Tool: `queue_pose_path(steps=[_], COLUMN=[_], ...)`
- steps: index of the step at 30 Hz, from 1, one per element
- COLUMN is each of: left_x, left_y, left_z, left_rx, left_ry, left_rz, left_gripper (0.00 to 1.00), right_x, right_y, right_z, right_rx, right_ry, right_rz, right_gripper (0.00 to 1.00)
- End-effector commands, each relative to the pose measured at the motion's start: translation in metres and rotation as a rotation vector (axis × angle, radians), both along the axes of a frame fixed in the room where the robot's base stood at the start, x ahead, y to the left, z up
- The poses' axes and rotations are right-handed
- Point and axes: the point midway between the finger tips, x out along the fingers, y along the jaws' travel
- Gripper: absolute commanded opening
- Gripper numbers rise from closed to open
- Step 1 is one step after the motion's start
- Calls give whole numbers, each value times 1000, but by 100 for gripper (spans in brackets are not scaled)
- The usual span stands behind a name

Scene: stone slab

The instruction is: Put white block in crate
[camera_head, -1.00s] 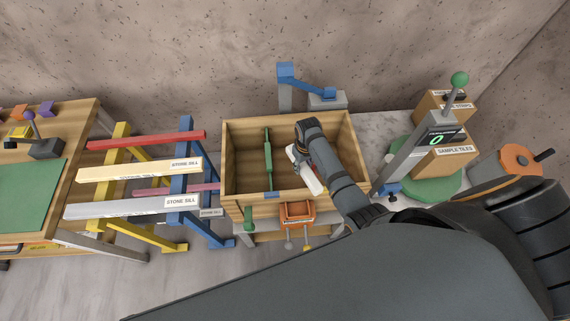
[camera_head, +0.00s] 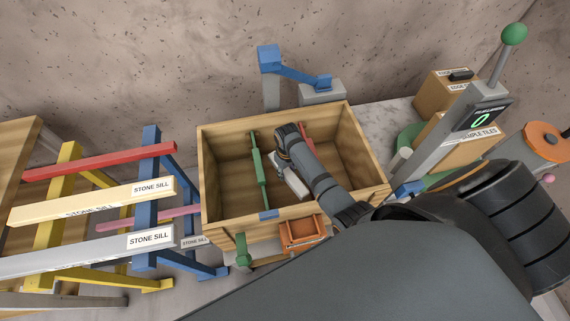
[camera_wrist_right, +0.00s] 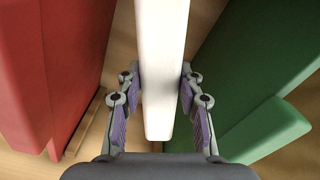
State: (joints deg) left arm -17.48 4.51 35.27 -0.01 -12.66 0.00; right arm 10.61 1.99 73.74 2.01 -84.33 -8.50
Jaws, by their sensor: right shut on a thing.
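The white block (camera_head: 291,180) is partly hidden by my right arm in the head view. It shows as a long white bar (camera_wrist_right: 161,70) in the right wrist view. My right gripper (camera_wrist_right: 161,100) is shut on it, with one finger on each side. The crate (camera_head: 217,213) is a wooden box with an open top. My right gripper and the block are down inside the crate's outline in the head view; whether the block touches the floor I cannot tell. My left gripper is not in view.
A green bar (camera_head: 259,172) and a red bar (camera_head: 307,134) lie in the crate on either side of the block. An orange tray (camera_head: 302,233) is at the crate's front. Racks with stone sills (camera_head: 95,200) stand left. A scale post (camera_head: 470,120) stands right.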

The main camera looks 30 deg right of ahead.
Motion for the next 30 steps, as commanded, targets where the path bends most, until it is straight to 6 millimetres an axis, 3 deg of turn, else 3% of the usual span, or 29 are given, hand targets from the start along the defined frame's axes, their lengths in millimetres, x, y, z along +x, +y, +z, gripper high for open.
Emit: queue_pose_path(steps=[1,4,11,18,25,30], left_x=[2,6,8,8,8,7], left_y=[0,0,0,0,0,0], left_z=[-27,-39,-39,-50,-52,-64], left_rx=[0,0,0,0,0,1], left_ry=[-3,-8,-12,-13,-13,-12], left_rz=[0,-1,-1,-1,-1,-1], left_gripper=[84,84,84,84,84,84], right_x=[0,0,0,0,0,0], right_y=[0,0,0,0,0,0], right_z=[-27,-39,-42,-88,-101,-132], right_rx=[0,0,0,1,0,0], right_ry=[0,-1,0,3,0,2], right_rz=[0,0,0,0,0,0], right_gripper=[15,15,15,15,15,15])
